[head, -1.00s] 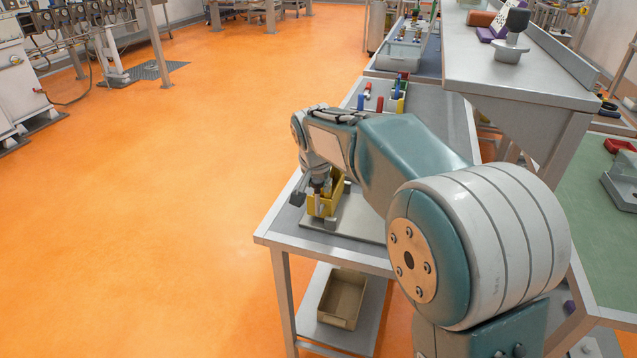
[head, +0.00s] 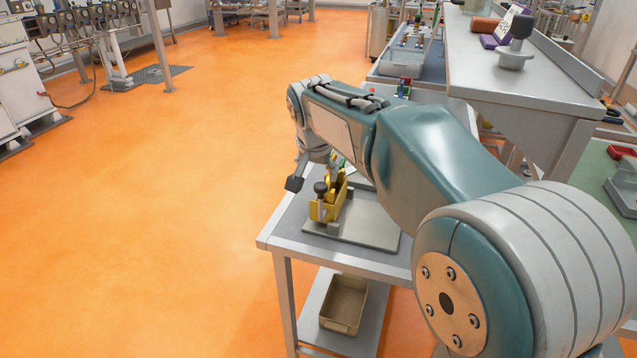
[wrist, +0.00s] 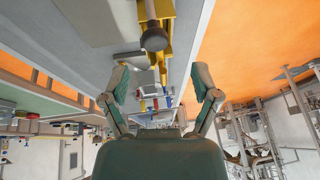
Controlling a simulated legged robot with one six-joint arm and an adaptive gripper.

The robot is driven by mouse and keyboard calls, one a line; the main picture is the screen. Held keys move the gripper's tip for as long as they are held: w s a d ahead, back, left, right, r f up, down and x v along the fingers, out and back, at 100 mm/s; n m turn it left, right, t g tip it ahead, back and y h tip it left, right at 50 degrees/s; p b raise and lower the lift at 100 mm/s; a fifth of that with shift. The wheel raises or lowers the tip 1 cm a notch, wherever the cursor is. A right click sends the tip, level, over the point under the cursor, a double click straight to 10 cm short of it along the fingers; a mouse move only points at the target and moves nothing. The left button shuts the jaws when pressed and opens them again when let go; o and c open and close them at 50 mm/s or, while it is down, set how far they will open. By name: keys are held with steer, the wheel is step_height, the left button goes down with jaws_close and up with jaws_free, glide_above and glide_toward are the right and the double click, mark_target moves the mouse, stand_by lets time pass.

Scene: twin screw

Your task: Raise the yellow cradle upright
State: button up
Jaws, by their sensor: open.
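The yellow cradle (head: 329,209) sits on a grey base plate (head: 372,227) near the table's front left corner. A dark round knob (head: 320,188) on a pale post stands at its near side. The cradle (wrist: 167,33) and knob (wrist: 154,39) also show at the top of the wrist view. My gripper (wrist: 162,79) is open, its two fingers spread wide with nothing gripped between them. In the head view it is just above and behind the cradle, with one finger out to the left. My arm partly hides the cradle's far side, and I cannot tell its exact tilt.
The grey table (head: 285,235) has an open left edge above the orange floor. A tan bin (head: 343,303) is on the shelf below. A raised grey shelf (head: 520,85) stands to the right. Small coloured pieces (head: 403,86) are farther back on the table.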

steer(key=shift+v, duration=2.2)
steer(key=s+d+n, duration=0.2)
steer(key=s+d, duration=0.9)
steer(key=s, duration=0.2)
steer(key=s+d+f+n, duration=0.1)
steer(key=s+d+f, duration=0.1)
steer(key=s+f, duration=0.2)
steer(key=s+d+f+t, duration=0.1)
steer(key=s+d+f, duration=0.2)
steer(key=s, duration=0.8)
steer(key=shift+d+f+n, duration=0.25)
steer(key=shift+f+n, duration=0.15)
steer(key=shift+f, duration=0.05)
